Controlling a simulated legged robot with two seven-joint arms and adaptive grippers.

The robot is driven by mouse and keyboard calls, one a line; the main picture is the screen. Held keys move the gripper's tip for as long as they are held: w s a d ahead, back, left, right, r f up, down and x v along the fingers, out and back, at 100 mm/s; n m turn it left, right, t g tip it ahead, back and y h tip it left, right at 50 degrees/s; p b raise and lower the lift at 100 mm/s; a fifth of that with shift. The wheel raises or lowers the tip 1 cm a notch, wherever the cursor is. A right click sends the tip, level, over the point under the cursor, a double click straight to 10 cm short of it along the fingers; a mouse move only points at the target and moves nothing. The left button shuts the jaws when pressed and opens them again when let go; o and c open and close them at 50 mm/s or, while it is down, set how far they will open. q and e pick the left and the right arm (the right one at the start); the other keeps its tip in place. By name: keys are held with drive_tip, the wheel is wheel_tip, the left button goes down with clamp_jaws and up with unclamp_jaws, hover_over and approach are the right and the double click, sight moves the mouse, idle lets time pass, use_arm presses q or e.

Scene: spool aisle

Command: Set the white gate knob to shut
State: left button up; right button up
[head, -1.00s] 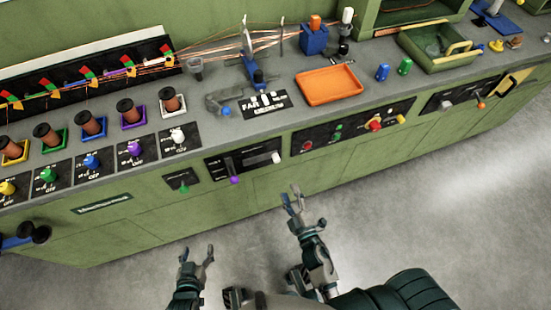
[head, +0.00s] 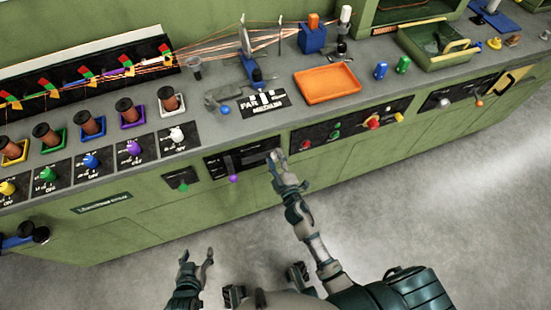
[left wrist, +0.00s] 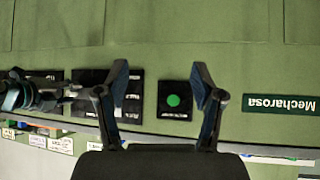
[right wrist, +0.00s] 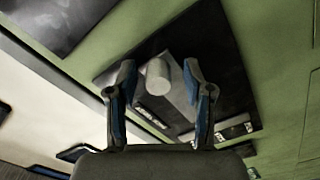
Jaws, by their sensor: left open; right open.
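A white cylindrical knob (right wrist: 157,77) stands out from a black front panel (right wrist: 215,65) in the right wrist view. My right gripper (head: 278,159) is open at the right end of this panel, with its fingers on either side of the knob. Contact with the knob cannot be told, and in the head view the gripper hides it. A purple knob (head: 234,178) is on the same panel, further left. Another white knob (head: 177,134) sits on the counter top below the white spool tray. My left gripper (head: 197,257) is open and empty, away from the cabinet front.
A green button (head: 183,187) is on a small plate left of the panel; it also shows in the left wrist view (left wrist: 173,100). A panel of coloured knobs (head: 350,123) is to the right. An orange tray (head: 328,83) lies on the counter. The floor in front is clear.

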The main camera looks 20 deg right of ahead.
sight(263, 155)
clamp_jaws()
drive_tip(key=shift+a+f, duration=0.1)
drive_tip(key=shift+a, duration=0.25)
drive_tip(key=shift+s+a+b, duration=0.1)
drive_tip(key=shift+a+b, duration=0.4)
drive_tip(key=shift+a, duration=0.85)
drive_tip(key=shift+c, duration=0.3)
unclamp_jaws()
use_arm(q)
drive_tip(key=shift+w+d+r+t+h, duration=0.15)
drive_tip(key=shift+w+d+r+t, duration=0.1)
drive_tip(key=shift+w+r+t, duration=0.3)
drive_tip(key=shift+w+d+r+t+h, duration=0.15)
drive_tip(key=shift+w+d+r+t, duration=0.15)
drive_tip(key=shift+w, duration=0.3)
use_arm(e)
drive_tip(key=shift+o, duration=0.3)
drive_tip(key=shift+a, duration=0.1)
use_arm(q)
drive_tip(key=shift+a, duration=0.15)
